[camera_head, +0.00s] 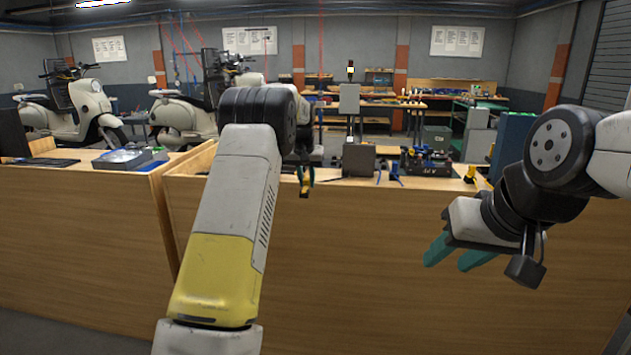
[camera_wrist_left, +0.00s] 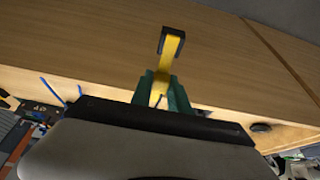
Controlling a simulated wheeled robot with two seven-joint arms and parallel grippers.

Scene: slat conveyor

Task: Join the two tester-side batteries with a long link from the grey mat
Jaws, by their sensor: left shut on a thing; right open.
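My left gripper (camera_wrist_left: 161,92) is shut on a yellow strip with a black end (camera_wrist_left: 167,58), which looks like a long link. The strip sticks out beyond the teal fingers, in front of the bench's wooden front panel. In the head view my left arm hides most of that gripper; the held link (camera_head: 305,188) shows just right of the arm, near the bench's top edge. My right gripper (camera_head: 459,256) is open and empty, its teal fingers apart in front of the bench. I cannot clearly make out the tester-side batteries or the grey mat.
The wooden bench (camera_head: 400,230) fills the front. On it stand a grey-brown box (camera_head: 358,161), a dark blue-and-black apparatus (camera_head: 426,161) and a small yellow piece (camera_head: 470,173). A left bench (camera_head: 80,205) holds a clear-lidded tray (camera_head: 122,158). Scooters (camera_head: 75,110) stand behind.

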